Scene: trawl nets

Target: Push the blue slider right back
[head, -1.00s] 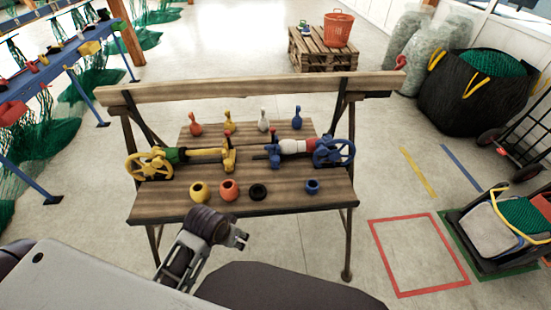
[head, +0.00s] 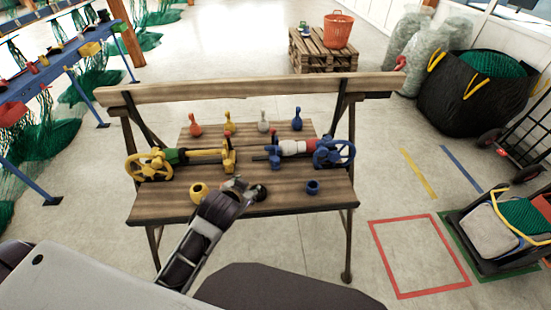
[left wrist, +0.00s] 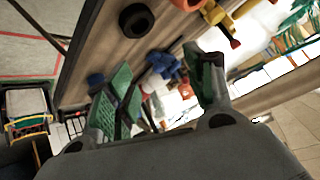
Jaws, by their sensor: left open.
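The blue slider (head: 274,156) stands upright on the rod of the device with a blue handwheel (head: 334,152), on the right half of the wooden bench. A white and red body (head: 298,147) lies between slider and wheel. My left gripper (head: 246,187) is open and empty over the bench's front part, in front and to the left of the slider, apart from it. In the left wrist view, blue parts (left wrist: 163,65) show beyond the open green-padded fingers (left wrist: 163,88); I cannot tell which is the slider. My right gripper is not in view.
A matching yellow device (head: 148,164) lies on the left half of the bench (head: 220,206). A yellow pot (head: 199,192), black ring (head: 260,193) and blue pot (head: 312,187) stand along the front. Several coloured pins stand behind. The orange pot is hidden behind my arm.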

